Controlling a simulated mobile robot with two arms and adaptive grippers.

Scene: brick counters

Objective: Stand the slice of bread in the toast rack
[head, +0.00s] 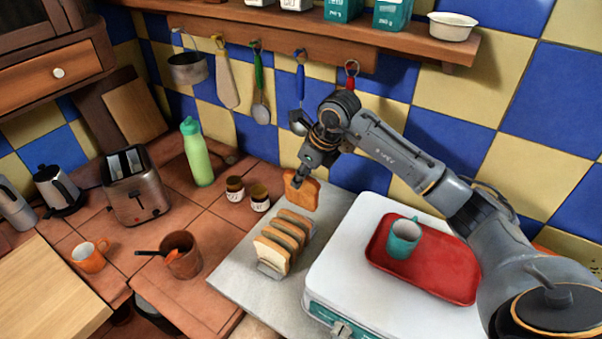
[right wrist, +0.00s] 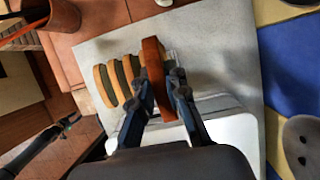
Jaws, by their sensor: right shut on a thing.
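My right gripper (head: 303,178) is shut on a browned slice of bread (head: 302,194), which hangs roughly upright beyond the far end of the rack's row. In the right wrist view the slice (right wrist: 153,68) sits between the fingers (right wrist: 165,80). The toast rack (head: 271,272) stands on the grey counter and holds several upright slices (head: 272,252); these hide most of it. In the wrist view a bit of the rack (right wrist: 173,56) shows beside the held slice. A gap between slice and rack is hard to judge. A dark part, probably my left gripper (right wrist: 70,122), shows in the wrist view; its jaws are unclear.
A white appliance (head: 335,240) with a red tray (head: 440,268) and a teal mug (head: 403,238) stands right of the rack. Two small jars (head: 259,198), a green bottle (head: 197,155) and a brown pot (head: 183,258) stand left. Utensils hang on the wall behind.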

